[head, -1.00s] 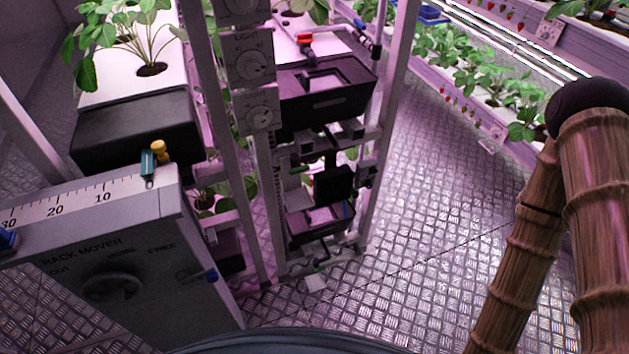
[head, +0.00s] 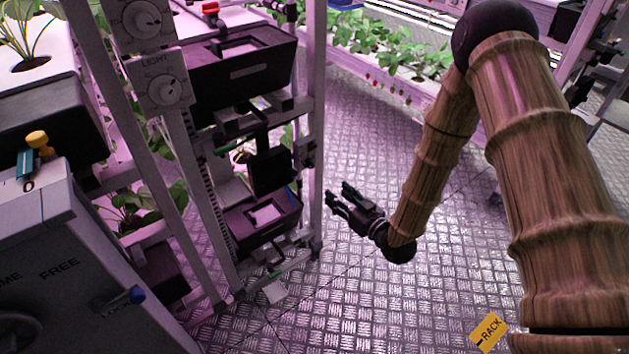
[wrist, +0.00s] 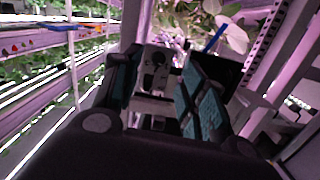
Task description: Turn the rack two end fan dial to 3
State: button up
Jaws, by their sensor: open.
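Two pale round dials, an upper one (head: 140,20) and a lower one (head: 163,90), sit on grey plates on the near rack post in the head view. My gripper (head: 347,203) is open and empty, to the right of the rack's lower part and well below and right of these dials. In the wrist view, between the spread fingers (wrist: 158,68), a pale plate (wrist: 154,60) with dark round features shows beyond them. I cannot tell what it is.
A rack mover cabinet (head: 60,270) stands at the lower left. Black bins (head: 245,85) and ledges jut from the rack. Another rack with strawberry plants (head: 375,55) stands behind. Open metal floor (head: 360,300) lies around my arm. A yellow rack tag (head: 488,332) shows low right.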

aim_at(312, 166)
jog(key=shift+n+t+y, duration=0.3)
jog(key=shift+y, duration=0.1)
jog(key=x, duration=0.4)
jog(key=r+x, duration=0.1)
jog(key=x, duration=0.3)
jog(key=b+x, duration=0.1)
jog(key=x, duration=0.3)
jog(key=shift+w+r, duration=0.2)
jog(key=shift+r, duration=0.2)
jog(key=shift+c, duration=0.3)
grip_shut()
